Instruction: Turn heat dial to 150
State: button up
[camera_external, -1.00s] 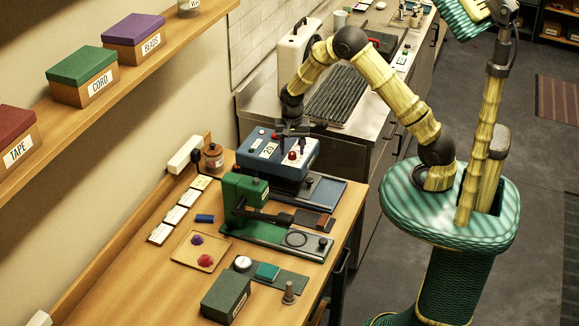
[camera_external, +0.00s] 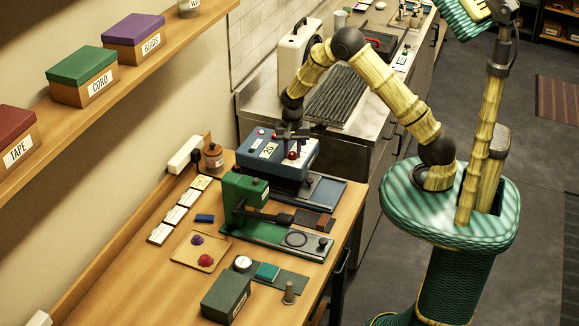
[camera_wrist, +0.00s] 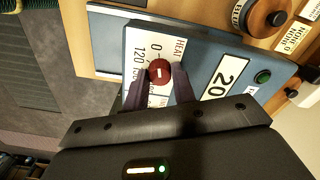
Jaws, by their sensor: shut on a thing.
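The blue heat press box (camera_external: 262,150) stands at the back of the wooden table, with a white display reading 20 (camera_wrist: 218,82). Its red heat dial (camera_wrist: 158,71) sits on a white panel marked HEAT, with 0 and 120 among its visible numbers; the rest of the scale is partly hidden by my fingers. The dial also shows in the external view (camera_external: 292,155). My gripper (camera_wrist: 158,82) is over the panel, its two fingers on either side of the dial and shut on it. A small white mark shows on the dial.
A green press (camera_external: 243,195) stands in front of the blue box. A green button (camera_wrist: 263,76) is beside the display. A brown jar (camera_external: 213,158) stands to the left of the box. The metal counter (camera_external: 345,128) lies behind.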

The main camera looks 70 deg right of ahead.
jog(key=n+b, duration=0.2)
jog(key=n, duration=0.2)
jog(key=shift+n, duration=0.3)
jog(key=n+b, duration=0.1)
jog(key=n, duration=0.4)
jog(key=shift+b, duration=0.35)
jog(key=n, duration=0.5)
jog(key=shift+w, duration=0.1)
jog(key=n, duration=0.4)
jog(key=shift+r+n, duration=0.1)
jog(key=shift+n, duration=0.3)
jog(key=o, duration=1)
